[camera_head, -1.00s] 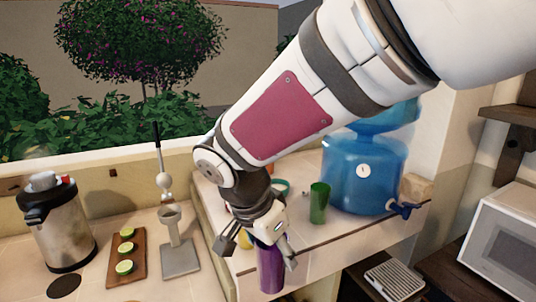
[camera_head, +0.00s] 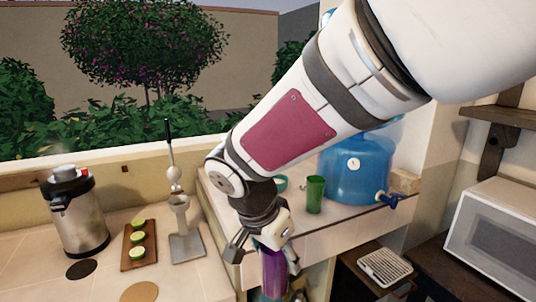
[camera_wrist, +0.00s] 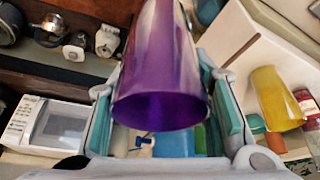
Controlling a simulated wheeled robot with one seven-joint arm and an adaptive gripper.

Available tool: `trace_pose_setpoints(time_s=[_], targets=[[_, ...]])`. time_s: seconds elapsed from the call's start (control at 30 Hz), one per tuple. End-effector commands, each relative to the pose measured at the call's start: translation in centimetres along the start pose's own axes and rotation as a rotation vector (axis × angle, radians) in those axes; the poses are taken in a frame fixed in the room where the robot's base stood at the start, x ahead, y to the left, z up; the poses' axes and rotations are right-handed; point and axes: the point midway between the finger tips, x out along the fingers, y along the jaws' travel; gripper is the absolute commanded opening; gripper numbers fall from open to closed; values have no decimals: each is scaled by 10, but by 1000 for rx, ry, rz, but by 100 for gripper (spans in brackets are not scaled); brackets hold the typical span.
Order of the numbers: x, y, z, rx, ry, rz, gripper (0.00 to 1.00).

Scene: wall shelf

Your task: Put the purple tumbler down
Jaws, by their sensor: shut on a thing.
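The purple tumbler (camera_head: 273,272) is held between the fingers of my gripper (camera_head: 264,258). In the head view it hangs in front of the raised tiled ledge (camera_head: 330,229), and its lower part reaches near the bottom edge of the picture. I cannot tell whether anything is directly beneath it. In the wrist view the purple tumbler (camera_wrist: 160,65) fills the upper middle, its open mouth facing the camera. The green finger pads of my gripper (camera_wrist: 165,110) are on both sides of it.
A green tumbler (camera_head: 315,194) and a blue water jug (camera_head: 355,168) stand on the ledge. A yellow tumbler (camera_wrist: 275,97) shows in the wrist view. The lower counter at left holds a kettle (camera_head: 76,215), a lime board (camera_head: 126,257) and a juicer (camera_head: 186,245). A microwave (camera_head: 495,240) stands at right.

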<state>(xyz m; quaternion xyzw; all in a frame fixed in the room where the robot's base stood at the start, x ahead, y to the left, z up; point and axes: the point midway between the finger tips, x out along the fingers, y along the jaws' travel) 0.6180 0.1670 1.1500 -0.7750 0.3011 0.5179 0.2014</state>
Motion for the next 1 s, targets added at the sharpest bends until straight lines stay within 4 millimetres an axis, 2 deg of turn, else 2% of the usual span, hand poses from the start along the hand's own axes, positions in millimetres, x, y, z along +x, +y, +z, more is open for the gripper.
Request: trace_pose_setpoints(time_s=[0.27, 0.47, 0.8, 1.0], targets=[[33, -5, -21, -107, 0, -42, 9], [70, -8, -46, -231, -1, -92, 9], [151, 4, -110, -498, -1, -208, 9], [184, 16, -138, -607, -1, -255, 9]])
